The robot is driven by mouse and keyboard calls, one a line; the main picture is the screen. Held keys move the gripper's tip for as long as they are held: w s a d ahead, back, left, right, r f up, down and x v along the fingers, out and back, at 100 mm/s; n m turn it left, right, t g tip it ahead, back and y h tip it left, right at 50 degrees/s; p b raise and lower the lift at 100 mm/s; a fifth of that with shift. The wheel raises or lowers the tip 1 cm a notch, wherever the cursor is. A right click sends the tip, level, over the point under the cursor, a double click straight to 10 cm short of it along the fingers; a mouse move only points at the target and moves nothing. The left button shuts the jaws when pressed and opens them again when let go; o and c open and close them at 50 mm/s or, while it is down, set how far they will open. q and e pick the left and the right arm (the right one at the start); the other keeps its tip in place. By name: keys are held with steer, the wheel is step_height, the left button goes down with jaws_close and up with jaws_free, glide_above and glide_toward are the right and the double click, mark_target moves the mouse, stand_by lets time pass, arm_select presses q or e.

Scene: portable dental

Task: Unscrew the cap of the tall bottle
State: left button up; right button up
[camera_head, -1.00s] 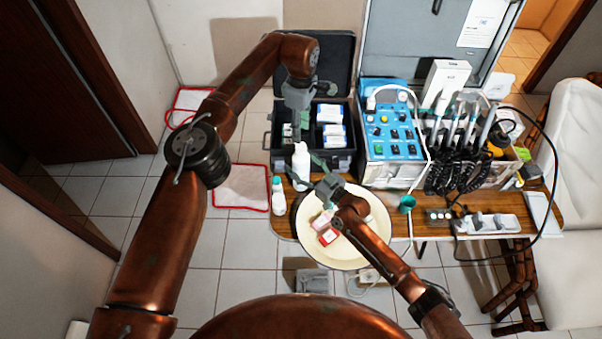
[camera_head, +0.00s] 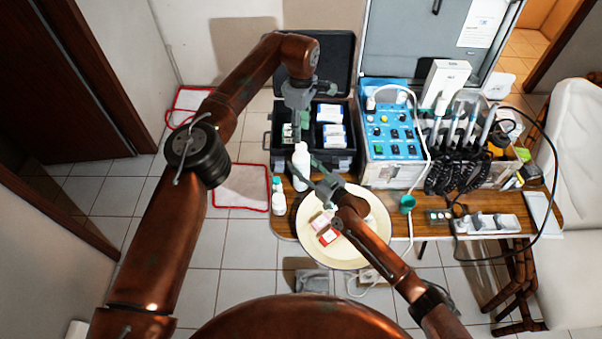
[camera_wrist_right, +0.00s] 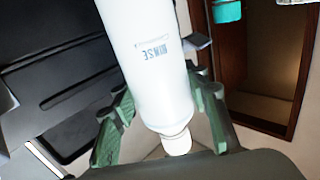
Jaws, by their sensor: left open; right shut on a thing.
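My right gripper (camera_head: 307,178) is shut on the bottle from the right. Its green-padded fingers flank the bottle in the right wrist view (camera_wrist_right: 160,120). My left gripper (camera_head: 305,110) is open above and behind the bottle, apart from the cap and pointing down over the black case.
A shorter bottle (camera_head: 278,196) with a teal cap stands to the left. A cream round tray (camera_head: 375,240) holds small boxes. The open black case (camera_head: 340,160) lies behind, and the blue dental unit (camera_head: 392,90) stands to the right. A teal cup (camera_head: 407,203) is beside the tray.

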jaws_close()
steer(key=o, duration=1.6)
jaws_free()
steer(key=shift+c, duration=0.2)
